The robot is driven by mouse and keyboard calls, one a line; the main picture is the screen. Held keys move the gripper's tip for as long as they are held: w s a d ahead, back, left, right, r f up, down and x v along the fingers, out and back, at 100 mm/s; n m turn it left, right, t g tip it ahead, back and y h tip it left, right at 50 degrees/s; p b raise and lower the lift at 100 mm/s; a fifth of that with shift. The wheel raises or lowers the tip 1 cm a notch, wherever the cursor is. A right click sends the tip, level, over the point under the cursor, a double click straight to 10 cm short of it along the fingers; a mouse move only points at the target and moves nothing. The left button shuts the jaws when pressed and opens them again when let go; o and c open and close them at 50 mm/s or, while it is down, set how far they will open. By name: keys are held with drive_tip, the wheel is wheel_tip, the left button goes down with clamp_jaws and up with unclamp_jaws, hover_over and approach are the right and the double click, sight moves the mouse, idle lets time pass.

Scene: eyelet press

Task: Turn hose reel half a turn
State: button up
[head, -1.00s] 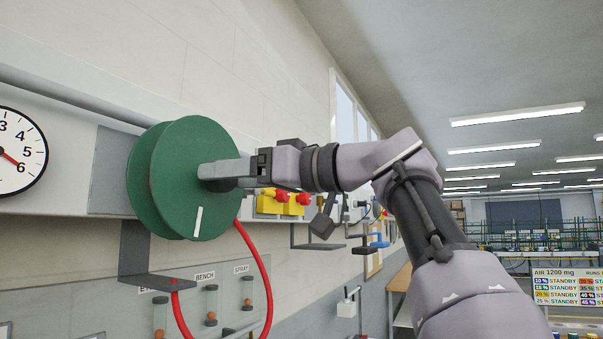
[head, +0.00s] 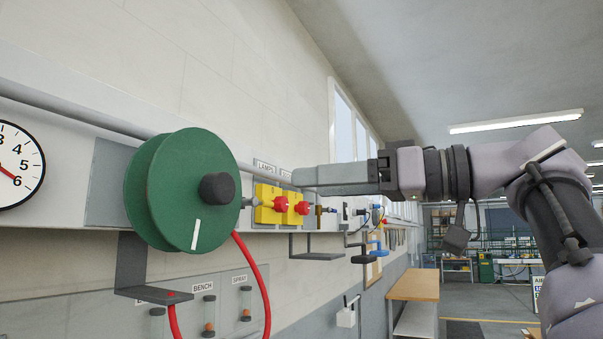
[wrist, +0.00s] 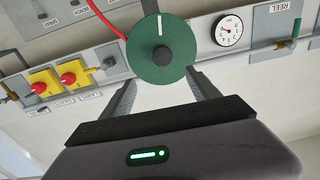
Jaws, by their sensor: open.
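The green hose reel (head: 170,185) is mounted on the wall panel at the left of the head view. It has a dark round hub knob (head: 216,188), and a white mark (head: 196,234) on its face below the knob. The reel also shows in the wrist view (wrist: 140,60), where the mark is above the knob. My gripper (head: 300,176) is to the right of the reel, apart from the knob. In the wrist view my gripper (wrist: 160,85) has its fingers spread with nothing between them, and the reel lies beyond the fingertips.
A red hose (head: 258,275) hangs from the reel. A grey bracket (head: 140,270) is below it. Yellow switch boxes with red knobs (head: 282,204) are on the wall right of the reel, behind my gripper. A round dial (head: 18,165) is at the left. Open floor lies at the right.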

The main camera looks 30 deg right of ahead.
sight(227, 189)
drive_tip(key=p+x, duration=0.5)
drive_tip(key=x, duration=0.3)
drive_tip(key=p+x, duration=0.5)
drive_tip(key=x, duration=0.4)
drive_tip(key=shift+a+r, duration=0.15)
drive_tip(key=shift+a, duration=0.25)
clamp_jaws()
